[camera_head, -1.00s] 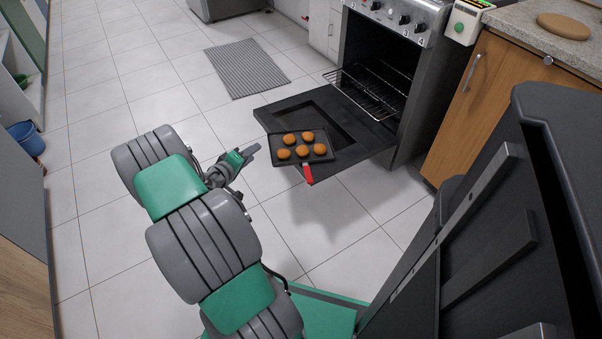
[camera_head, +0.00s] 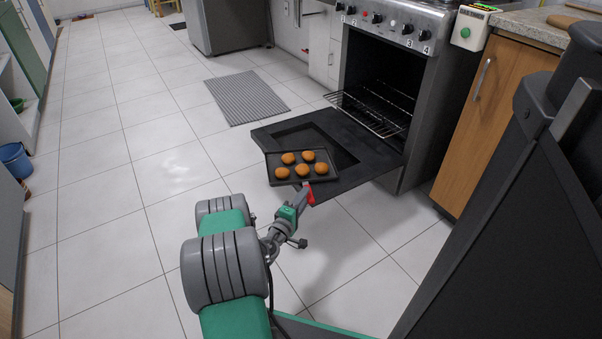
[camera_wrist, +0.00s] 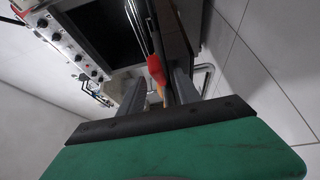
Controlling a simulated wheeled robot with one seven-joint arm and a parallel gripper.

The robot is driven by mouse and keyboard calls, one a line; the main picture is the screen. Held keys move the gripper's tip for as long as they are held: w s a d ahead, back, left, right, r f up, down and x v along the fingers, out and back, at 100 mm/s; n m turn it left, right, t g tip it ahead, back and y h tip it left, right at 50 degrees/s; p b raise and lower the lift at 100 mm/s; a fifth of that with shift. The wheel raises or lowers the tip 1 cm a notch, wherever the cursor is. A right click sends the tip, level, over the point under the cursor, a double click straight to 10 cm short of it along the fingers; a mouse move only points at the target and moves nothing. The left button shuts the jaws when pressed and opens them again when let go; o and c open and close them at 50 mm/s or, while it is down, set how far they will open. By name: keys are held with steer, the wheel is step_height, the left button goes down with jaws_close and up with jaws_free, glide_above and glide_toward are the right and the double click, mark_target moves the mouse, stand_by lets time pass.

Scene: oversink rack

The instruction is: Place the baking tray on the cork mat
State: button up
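The dark baking tray (camera_head: 283,178) holds several round brown buns and lies on the lowered oven door (camera_head: 375,158). Its red handle (camera_head: 310,194) points toward me past the door's front edge. My gripper (camera_head: 302,199) is at the handle. In the wrist view, the red handle (camera_wrist: 155,68) lies between my two spread fingers (camera_wrist: 158,85), with gaps visible beside it, so the gripper looks open. The round brown cork mat (camera_head: 562,21) lies on the counter at the top right, partly hidden by my body.
The oven (camera_head: 400,50) stands open, with a wire rack (camera_head: 370,108) sticking out above the door. A wooden cabinet (camera_head: 495,120) is under the stone counter (camera_head: 520,27).

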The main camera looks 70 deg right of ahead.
jaws_close()
stand_by(0.3)
stand_by(1.1)
steer(key=shift+w+r, duration=0.1)
